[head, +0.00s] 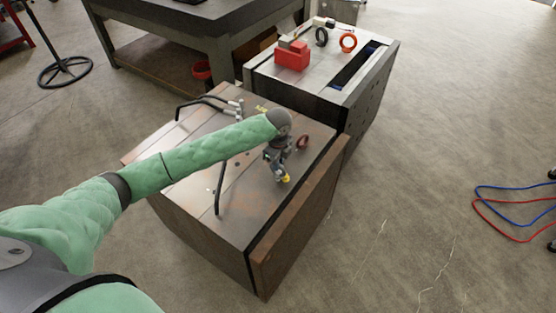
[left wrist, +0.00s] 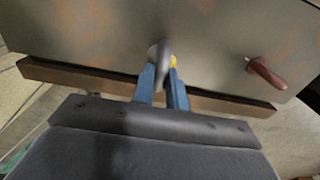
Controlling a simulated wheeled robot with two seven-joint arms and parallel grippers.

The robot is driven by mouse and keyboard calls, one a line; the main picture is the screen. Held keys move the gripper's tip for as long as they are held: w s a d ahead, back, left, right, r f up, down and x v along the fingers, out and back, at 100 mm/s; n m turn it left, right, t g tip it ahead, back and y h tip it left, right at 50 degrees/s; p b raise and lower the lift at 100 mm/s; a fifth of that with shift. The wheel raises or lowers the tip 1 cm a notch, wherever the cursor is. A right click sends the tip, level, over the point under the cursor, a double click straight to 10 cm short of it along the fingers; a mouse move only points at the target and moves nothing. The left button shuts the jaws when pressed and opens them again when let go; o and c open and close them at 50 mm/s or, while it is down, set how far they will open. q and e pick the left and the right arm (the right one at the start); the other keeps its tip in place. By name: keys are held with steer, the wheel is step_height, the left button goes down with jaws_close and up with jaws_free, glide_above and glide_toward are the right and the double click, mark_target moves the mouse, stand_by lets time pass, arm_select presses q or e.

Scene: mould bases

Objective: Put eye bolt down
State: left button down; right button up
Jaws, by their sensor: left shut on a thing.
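My left gripper (head: 281,171) is over the top of the near mould base (head: 235,215), near its right edge. In the left wrist view its two blue fingers (left wrist: 161,82) are shut on a grey ring-shaped eye bolt (left wrist: 156,50). A small yellow part (left wrist: 173,61) shows beside the ring. I cannot tell whether the held bolt touches the plate. My right gripper is not in view.
Black hoses (head: 219,188) lie on the near base's left part. A workbench (head: 215,28) stands behind. Floor at right is mostly open.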

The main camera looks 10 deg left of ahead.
arm_select(q)
steer(key=shift+f, duration=0.1)
steer(key=c, duration=1.4)
jaws_free()
